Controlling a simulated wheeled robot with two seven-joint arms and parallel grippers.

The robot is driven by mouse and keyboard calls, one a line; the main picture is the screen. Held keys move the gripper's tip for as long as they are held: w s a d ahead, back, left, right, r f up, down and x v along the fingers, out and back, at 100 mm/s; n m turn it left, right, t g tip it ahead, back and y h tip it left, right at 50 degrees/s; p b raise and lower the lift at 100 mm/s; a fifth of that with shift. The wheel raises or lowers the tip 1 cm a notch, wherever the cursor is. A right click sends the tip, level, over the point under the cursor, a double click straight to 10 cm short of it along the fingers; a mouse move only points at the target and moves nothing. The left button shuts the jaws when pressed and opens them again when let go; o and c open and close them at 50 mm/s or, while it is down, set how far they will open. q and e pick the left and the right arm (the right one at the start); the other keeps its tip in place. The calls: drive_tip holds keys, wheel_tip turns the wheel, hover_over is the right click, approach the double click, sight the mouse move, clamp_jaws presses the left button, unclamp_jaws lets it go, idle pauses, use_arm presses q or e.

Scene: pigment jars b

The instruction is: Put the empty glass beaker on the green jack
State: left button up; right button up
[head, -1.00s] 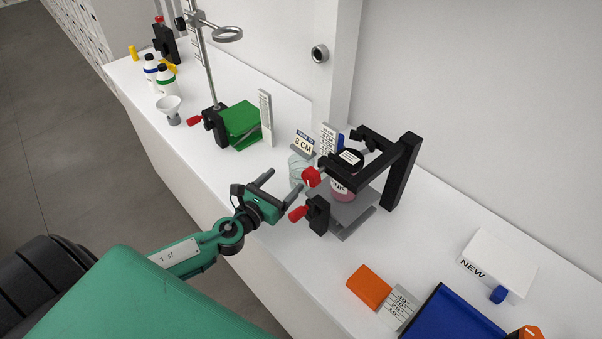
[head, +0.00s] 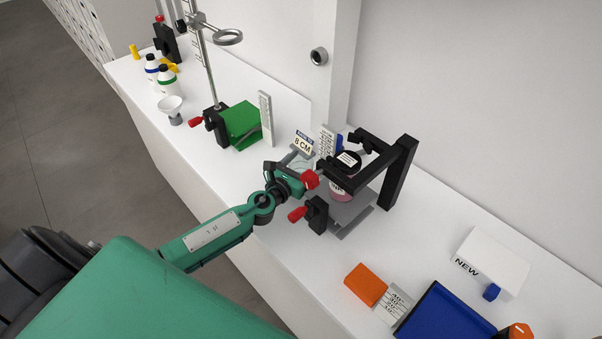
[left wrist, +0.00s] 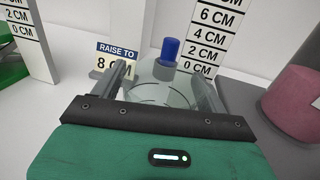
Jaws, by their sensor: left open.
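The empty glass beaker (left wrist: 160,78) is clear and stands on the white bench, seen in the left wrist view between my gripper's fingers. In the head view it is mostly hidden behind my left gripper (head: 296,168). My left gripper (left wrist: 165,85) is open, with one finger on each side of the beaker; I cannot tell whether they touch it. The green jack (head: 242,124) stands low on the bench to the left and farther back in the head view. Its edge shows at the far left of the left wrist view (left wrist: 10,62). My right gripper is not in view.
A grey jack (head: 350,212) under a black frame (head: 400,172) holds a pink jar (left wrist: 297,100) close to the right of my gripper. A sign reading "8 CM" (head: 304,143) and a scale (head: 327,140) stand behind. A ring stand (head: 208,75) rises beside the green jack.

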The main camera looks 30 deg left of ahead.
use_arm(q)
drive_tip(key=c, duration=0.9)
